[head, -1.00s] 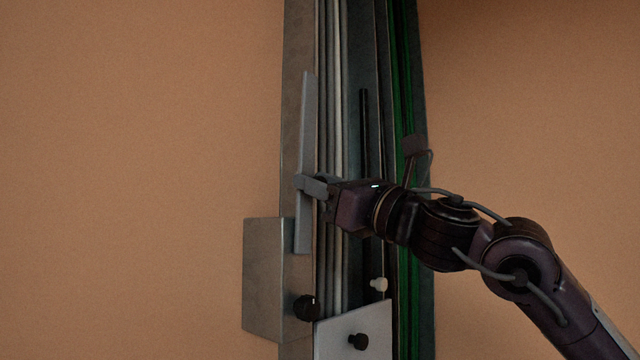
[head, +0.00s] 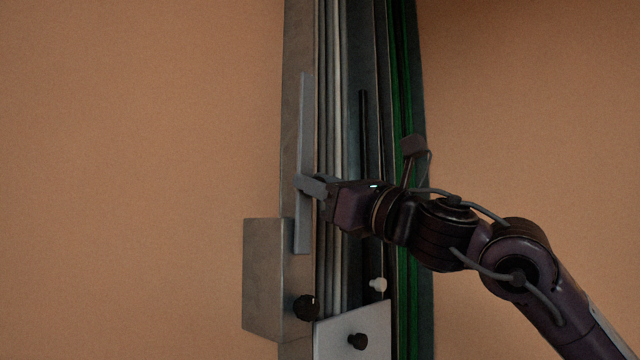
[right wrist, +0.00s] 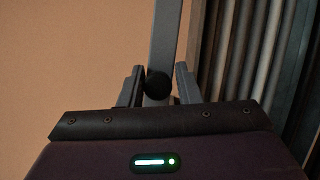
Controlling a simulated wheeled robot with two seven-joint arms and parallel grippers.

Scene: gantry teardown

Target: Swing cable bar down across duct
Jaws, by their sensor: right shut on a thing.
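The cable bar (head: 303,125) is a long grey flat bar standing nearly upright along the left wall of the duct (head: 293,150). My right gripper (head: 309,185) reaches in from the right, across the duct, and is shut on the bar below its middle. In the right wrist view the bar (right wrist: 166,35) runs up between the fingers of the gripper (right wrist: 159,85), with a round black knob in front of it. The fingers partly hide the bar. My left gripper is not in view.
Grey and white cables (head: 331,110) and green cables (head: 403,100) run along the duct. A black rod (head: 364,125) stands inside it. A metal box (head: 264,280), black knobs (head: 306,307) and a pale plate (head: 375,325) are at the bottom. Both sides show plain orange surface.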

